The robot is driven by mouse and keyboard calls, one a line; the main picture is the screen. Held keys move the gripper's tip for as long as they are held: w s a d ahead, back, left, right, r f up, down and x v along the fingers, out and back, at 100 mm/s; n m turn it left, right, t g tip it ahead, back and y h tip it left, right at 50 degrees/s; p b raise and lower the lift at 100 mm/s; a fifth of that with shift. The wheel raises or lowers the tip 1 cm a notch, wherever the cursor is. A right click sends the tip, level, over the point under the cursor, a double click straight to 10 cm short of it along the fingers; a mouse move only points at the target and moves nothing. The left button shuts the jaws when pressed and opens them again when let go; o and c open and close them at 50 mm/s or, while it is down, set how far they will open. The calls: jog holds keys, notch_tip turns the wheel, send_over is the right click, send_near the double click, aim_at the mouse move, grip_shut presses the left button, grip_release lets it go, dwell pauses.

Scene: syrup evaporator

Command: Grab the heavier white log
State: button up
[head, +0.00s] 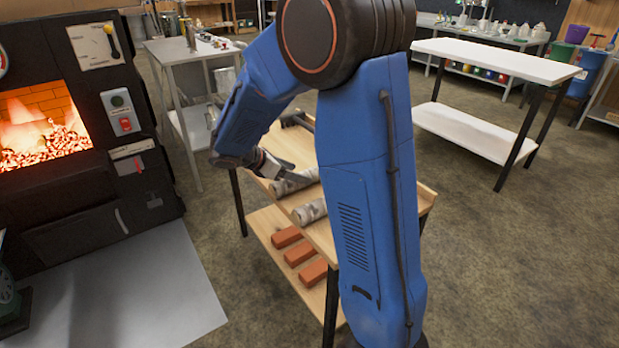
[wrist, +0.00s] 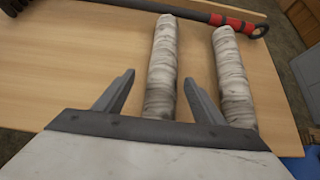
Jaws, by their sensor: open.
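Two white birch-like logs lie side by side on a wooden table top. In the wrist view the left log (wrist: 161,68) lies between the two open fingers of my gripper (wrist: 158,95), beyond or beneath them. The right log (wrist: 233,78) lies just right of the right finger. In the head view the two logs show as a farther log (head: 297,181) and a nearer log (head: 310,211). My gripper (head: 270,165) is low over the table by the farther log. I cannot tell by sight which log is heavier. My arm hides part of the table.
A dark tool with a red grip (wrist: 238,23) lies across the table beyond the logs. Several orange bricks (head: 299,254) lie on the lower shelf. A furnace with a lit window (head: 40,125) stands left. A white table (head: 495,62) stands at the right, with open floor around it.

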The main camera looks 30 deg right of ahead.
jog(key=shift+s+x, duration=0.15)
jog(key=shift+x, duration=1.05)
jog(key=shift+s+x, duration=0.1)
jog(key=shift+x, duration=1.05)
grip_shut()
